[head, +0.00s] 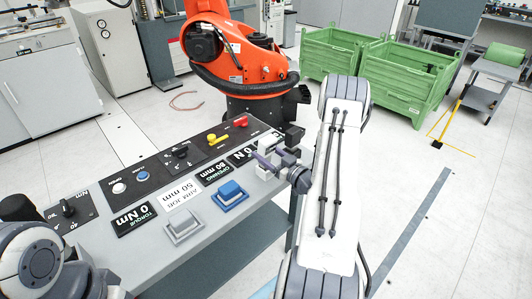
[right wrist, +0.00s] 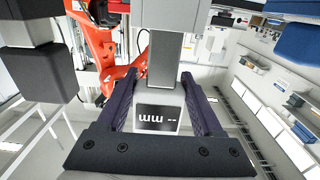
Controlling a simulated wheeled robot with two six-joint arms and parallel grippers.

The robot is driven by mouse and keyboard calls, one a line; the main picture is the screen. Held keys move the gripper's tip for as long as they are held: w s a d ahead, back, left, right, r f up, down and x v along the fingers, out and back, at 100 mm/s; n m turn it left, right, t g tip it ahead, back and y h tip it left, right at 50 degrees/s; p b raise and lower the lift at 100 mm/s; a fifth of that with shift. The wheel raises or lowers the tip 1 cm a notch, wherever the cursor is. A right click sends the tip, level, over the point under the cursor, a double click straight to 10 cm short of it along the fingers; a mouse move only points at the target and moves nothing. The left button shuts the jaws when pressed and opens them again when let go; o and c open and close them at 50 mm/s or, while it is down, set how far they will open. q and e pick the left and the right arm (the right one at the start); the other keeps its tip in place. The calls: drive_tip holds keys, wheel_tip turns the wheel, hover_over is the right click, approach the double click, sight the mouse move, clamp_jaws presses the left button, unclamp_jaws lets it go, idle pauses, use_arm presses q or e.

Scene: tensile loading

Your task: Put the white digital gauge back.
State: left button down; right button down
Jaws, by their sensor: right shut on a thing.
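The white digital gauge (right wrist: 158,118) sits between the two dark fingers of my right gripper (right wrist: 165,105) in the right wrist view. Its dark display faces the camera and reads "-- mm", and a grey bar rises above it. In the head view my right gripper (head: 265,164) is shut on the gauge near the right end of the console.
The grey console (head: 215,245) carries buttons, knobs and labels. A blue block (head: 230,191) and a grey square holder (head: 184,226) stand on its front part. Dark blocks (head: 292,136) are close behind my right gripper. An orange robot arm (head: 235,55) stands behind; green crates (head: 405,80) are at the right.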

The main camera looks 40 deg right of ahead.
drive_tip(key=shift+f, duration=0.7)
unclamp_jaws()
drive_tip(key=shift+r, duration=0.1)
drive_tip(key=s+b, duration=0.1)
drive_tip(key=s, duration=0.9)
drive_tip(key=shift+s+d, duration=0.2)
drive_tip(key=shift+d, duration=0.2)
